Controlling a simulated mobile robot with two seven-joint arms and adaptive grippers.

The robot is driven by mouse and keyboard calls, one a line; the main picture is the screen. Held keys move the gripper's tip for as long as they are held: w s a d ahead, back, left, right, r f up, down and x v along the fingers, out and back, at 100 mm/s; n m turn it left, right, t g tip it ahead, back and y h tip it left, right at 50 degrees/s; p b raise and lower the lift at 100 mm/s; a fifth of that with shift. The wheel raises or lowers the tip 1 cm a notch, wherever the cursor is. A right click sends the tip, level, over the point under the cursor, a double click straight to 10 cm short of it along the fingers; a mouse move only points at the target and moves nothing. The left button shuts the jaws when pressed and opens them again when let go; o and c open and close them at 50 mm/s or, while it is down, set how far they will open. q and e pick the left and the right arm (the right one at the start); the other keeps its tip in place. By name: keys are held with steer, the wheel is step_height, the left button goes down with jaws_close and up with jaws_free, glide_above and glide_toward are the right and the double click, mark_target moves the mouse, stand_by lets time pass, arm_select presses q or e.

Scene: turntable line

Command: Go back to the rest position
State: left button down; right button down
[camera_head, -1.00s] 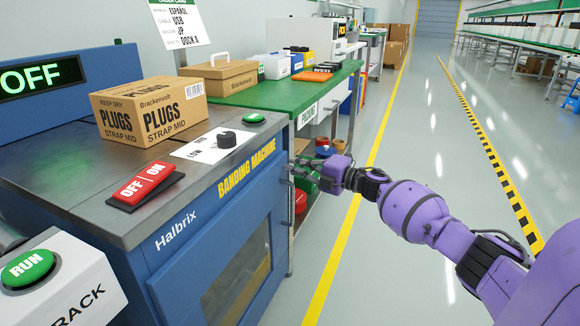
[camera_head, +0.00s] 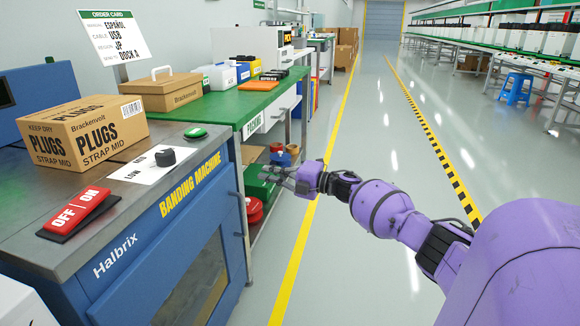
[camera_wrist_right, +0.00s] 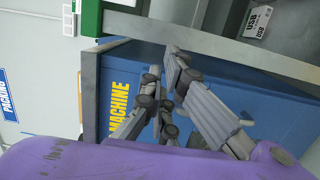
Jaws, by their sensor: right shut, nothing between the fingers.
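My right gripper (camera_head: 268,174) is at the end of the purple arm, over the aisle side of the benches in the head view. It is shut and empty. It is beside the front right corner of the blue banding machine (camera_head: 165,235), apart from it as far as I can see. In the right wrist view the gripper's fingers (camera_wrist_right: 172,70) show in front of the machine's blue side. My left gripper is not in view.
A Brackenvolt plugs box (camera_head: 85,135), a black knob (camera_head: 166,157) and a red OFF/ON switch (camera_head: 78,213) are on the machine top. A green packing bench (camera_head: 225,108) stands behind, with bins beneath. The aisle floor (camera_head: 370,130) is clear.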

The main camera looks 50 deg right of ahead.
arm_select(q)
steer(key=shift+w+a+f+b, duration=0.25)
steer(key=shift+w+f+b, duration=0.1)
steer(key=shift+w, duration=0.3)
arm_select(e)
steer(key=d, duration=0.1)
steer(key=s+d, duration=0.1)
steer(key=d, duration=0.3)
steer(key=shift+s+d+f, duration=0.1)
steer(key=shift+s, duration=0.2)
